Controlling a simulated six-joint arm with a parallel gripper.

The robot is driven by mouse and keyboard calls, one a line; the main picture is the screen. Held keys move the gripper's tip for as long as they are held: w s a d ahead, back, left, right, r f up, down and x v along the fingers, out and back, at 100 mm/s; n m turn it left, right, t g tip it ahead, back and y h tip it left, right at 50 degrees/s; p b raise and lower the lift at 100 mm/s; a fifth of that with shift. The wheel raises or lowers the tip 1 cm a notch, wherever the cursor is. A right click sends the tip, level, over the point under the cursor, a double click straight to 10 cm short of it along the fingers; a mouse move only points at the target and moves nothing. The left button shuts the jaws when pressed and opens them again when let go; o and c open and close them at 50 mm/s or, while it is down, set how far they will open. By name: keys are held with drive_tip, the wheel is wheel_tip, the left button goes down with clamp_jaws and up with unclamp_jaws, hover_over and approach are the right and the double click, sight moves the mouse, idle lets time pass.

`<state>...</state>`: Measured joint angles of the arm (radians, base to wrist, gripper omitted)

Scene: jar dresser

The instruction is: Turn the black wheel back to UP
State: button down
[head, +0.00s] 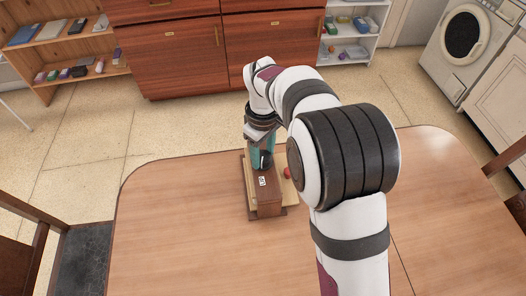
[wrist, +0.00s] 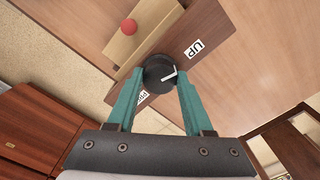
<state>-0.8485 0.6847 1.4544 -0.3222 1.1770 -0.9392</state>
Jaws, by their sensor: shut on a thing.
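The black wheel (wrist: 156,68) sits on the brown wooden face of a small fixture (wrist: 222,20). A white pointer line on the wheel runs toward the right in the wrist view, off the white UP label (wrist: 194,48). A second label (wrist: 143,97) lies on the opposite side, partly hidden and not fully readable. My gripper (wrist: 160,75) has its teal fingers on both sides of the wheel, shut on it. In the head view my gripper (head: 262,154) reaches down to the fixture (head: 268,203), and the wheel is mostly hidden behind the fingers.
A red ball-like knob (wrist: 128,26) is on the lighter wood strip beside the wheel; it also shows in the head view (head: 287,173). The wooden table (head: 180,230) is clear around the fixture. Dresser drawers (head: 165,55) stand beyond the table.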

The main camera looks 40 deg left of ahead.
sight(263, 156)
drive_tip(key=shift+n, duration=0.3)
idle(0.4)
drive_tip(key=shift+c, duration=1.5)
unclamp_jaws()
wheel_tip(263, 156, up, 16)
drive_tip(key=shift+f, duration=0.1)
